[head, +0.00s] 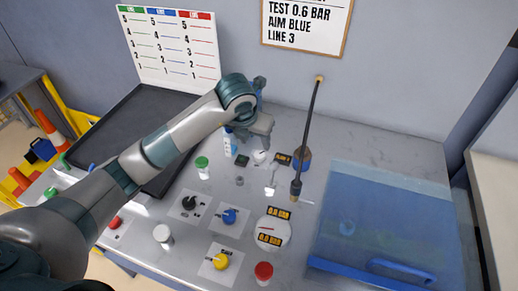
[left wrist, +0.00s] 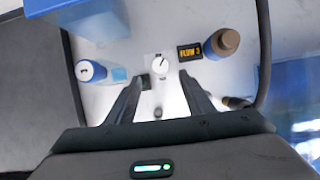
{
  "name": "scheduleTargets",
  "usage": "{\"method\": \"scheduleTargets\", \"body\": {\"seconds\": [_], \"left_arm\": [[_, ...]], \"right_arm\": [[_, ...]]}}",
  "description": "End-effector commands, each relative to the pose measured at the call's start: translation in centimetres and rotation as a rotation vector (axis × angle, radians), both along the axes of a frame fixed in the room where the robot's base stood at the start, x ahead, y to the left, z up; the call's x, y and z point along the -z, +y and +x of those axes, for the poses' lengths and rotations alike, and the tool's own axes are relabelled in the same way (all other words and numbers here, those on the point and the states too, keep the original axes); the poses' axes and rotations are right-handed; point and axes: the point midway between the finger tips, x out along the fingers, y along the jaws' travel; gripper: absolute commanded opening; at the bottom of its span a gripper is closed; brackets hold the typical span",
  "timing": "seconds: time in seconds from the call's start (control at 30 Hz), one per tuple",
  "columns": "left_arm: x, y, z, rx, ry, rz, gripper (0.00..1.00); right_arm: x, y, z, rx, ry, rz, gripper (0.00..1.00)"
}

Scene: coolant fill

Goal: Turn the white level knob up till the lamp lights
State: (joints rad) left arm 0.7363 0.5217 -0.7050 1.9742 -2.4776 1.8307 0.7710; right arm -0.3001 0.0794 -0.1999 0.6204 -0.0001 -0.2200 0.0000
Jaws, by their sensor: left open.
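The white level knob (head: 259,156) stands on the grey table, just below my left gripper (head: 262,140) in the head view. In the left wrist view the white knob (left wrist: 159,66) has a dark pointer mark and lies ahead of the gap between my left fingertips (left wrist: 160,80). The left gripper is open, with nothing held. A display reading FLOW 3 (left wrist: 190,52) sits right beside the knob. A small dark square (head: 242,160) lies to the knob's left; I cannot tell whether it is the lamp, and no light shows on it. My right gripper is not in view.
A blue-labelled bottle (head: 229,145) and a brown-capped blue bottle (head: 303,157) flank the knob. Black, blue and yellow knobs (head: 221,261) and a gauge (head: 272,231) lie in front. A transparent blue cover (head: 385,215) fills the right.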

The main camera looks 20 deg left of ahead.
Motion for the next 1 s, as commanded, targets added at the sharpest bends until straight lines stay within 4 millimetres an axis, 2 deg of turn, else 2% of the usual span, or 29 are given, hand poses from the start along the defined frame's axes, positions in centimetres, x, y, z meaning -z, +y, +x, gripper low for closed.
{"method": "scheduleTargets", "body": {"seconds": [0.3,0.5,0.7,1.0], "left_arm": [[5.1,-0.2,2.1,-0.002,0.004,0.0,0.48],[7.5,-0.2,3.1,-0.001,0.001,0.001,0.48],[8.6,-0.3,3.5,0.001,0.0,0.0,0.48],[8.7,-0.3,3.6,0.001,-0.001,0.0,0.48]], "right_arm": [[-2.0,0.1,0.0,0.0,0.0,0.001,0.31],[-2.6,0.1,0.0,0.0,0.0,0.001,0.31],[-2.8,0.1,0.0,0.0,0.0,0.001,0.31],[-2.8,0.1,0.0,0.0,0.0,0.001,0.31]]}}
